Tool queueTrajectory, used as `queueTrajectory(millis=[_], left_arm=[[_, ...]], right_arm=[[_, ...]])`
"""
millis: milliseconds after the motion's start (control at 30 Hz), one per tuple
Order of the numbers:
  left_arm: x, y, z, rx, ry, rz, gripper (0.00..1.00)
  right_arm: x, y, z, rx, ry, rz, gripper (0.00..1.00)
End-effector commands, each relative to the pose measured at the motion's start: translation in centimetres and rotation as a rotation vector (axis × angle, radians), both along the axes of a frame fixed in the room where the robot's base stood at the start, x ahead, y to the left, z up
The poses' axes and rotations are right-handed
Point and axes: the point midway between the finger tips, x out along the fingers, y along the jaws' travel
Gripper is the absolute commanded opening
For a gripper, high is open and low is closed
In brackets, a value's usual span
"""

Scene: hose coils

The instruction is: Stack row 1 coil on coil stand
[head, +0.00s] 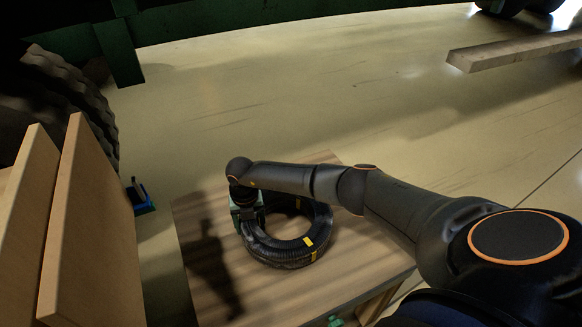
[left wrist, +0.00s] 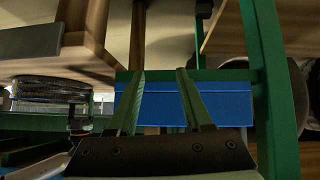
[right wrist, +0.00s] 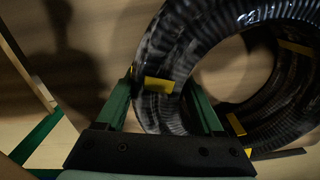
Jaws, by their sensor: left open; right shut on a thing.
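A black ribbed hose coil (head: 285,253) with yellow tape bands lies flat over a wooden-topped stand or table (head: 345,285) in the head view. I cannot tell whether it is the row 1 coil or whether this top is the coil stand. My right gripper (head: 248,214) is shut on the coil's left side. In the right wrist view the green fingers (right wrist: 163,105) straddle the coil's ring (right wrist: 188,45). Whether the coil touches the top is unclear. My left gripper (left wrist: 160,95) is open and empty in the left wrist view, before a blue panel (left wrist: 225,106).
Upright wooden boards (head: 90,235) and a large dark tyre (head: 65,90) stand at the left. A plank (head: 515,50) lies at the upper right. A ribbed dark coil (left wrist: 50,90) shows at the left wrist view's left. Open floor (head: 270,90) lies beyond the table.

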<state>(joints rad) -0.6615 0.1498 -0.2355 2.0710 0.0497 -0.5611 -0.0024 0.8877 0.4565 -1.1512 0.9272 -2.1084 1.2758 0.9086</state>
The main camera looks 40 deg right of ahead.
Motion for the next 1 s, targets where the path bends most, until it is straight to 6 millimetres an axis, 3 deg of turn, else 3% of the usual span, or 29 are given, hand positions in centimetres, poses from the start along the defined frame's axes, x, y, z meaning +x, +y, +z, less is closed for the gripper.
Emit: queueTrajectory(millis=[1000], left_arm=[[0.3, 0.1, 1.5, -0.002, -0.008, 0.004, 0.5]], right_arm=[[0.2, -0.1, 1.5, -0.002, -0.004, -0.001, 0.0]])
